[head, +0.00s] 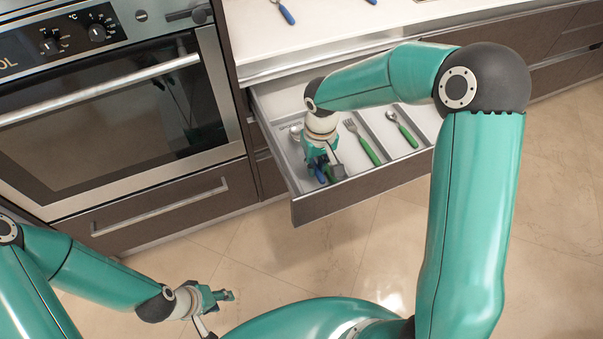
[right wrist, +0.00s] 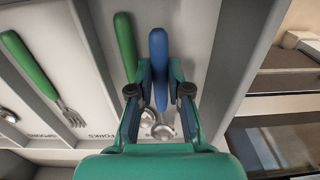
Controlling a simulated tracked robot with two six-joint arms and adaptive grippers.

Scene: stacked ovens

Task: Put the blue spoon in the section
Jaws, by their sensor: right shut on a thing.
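The blue spoon (right wrist: 158,50) lies between the fingers of my right gripper (right wrist: 160,85), which is shut on its handle. In the head view my right gripper (head: 325,173) is down in the left section of the open drawer (head: 330,206), with part of the blue handle showing beside it. In the right wrist view a green-handled utensil (right wrist: 125,45) lies beside the blue spoon in that section. Two metal spoon bowls show just below the fingers. My left gripper (head: 218,312) is open and empty, low over the floor.
A green fork (head: 362,143) lies in the middle section and a green spoon (head: 403,128) in the section to its right. Thin dividers separate them. A blue-handled utensil (head: 286,13) lies on the white counter (head: 330,28) above. An oven (head: 110,110) stands at left.

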